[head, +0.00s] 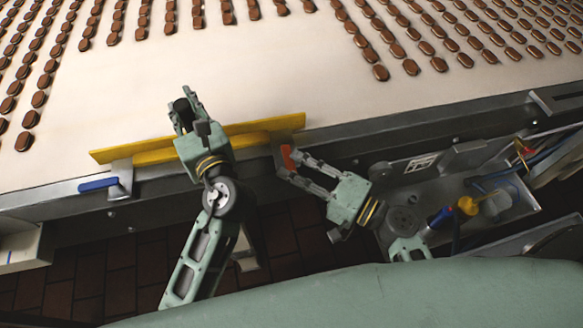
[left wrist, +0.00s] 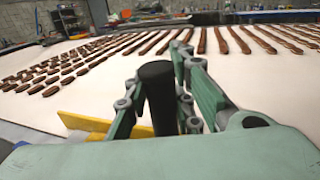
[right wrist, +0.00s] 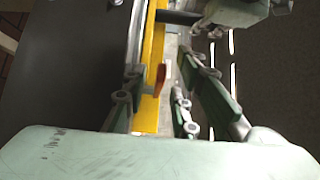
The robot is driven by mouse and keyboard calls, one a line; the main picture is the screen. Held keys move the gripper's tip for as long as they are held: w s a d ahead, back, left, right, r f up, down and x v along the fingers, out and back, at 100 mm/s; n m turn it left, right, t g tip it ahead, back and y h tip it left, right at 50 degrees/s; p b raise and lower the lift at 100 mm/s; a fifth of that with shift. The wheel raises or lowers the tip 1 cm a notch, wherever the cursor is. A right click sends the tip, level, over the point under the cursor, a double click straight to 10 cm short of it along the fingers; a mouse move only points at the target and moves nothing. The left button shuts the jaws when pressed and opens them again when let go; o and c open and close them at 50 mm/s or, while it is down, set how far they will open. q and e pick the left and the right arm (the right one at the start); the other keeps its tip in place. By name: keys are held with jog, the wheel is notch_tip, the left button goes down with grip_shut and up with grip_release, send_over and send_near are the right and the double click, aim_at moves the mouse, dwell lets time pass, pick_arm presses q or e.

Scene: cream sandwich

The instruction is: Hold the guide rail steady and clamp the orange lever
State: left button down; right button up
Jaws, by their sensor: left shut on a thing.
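The yellow guide rail (head: 255,127) lies along the near edge of the pale conveyor belt. My left gripper (head: 186,102) is over the rail, shut on an upright black post (left wrist: 157,98), which shows between its fingers in the left wrist view. The orange lever (head: 287,157) is at the right end of the rail. My right gripper (head: 288,166) is at the lever with its fingers apart. In the right wrist view the lever (right wrist: 160,78) shows between the spread fingers, in front of the rail (right wrist: 152,50). I cannot tell whether a finger touches it.
A blue lever (head: 98,184) sits on a metal bracket near the left end of the rail. Rows of brown cream sandwiches cover much of the belt (head: 230,65). A metal machine box with cables (head: 460,200) stands at the right, close to my right arm.

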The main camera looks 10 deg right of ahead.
jog(key=shift+w+a, duration=0.45)
jog(key=shift+w, duration=0.05)
jog(key=shift+c, duration=0.6)
grip_shut()
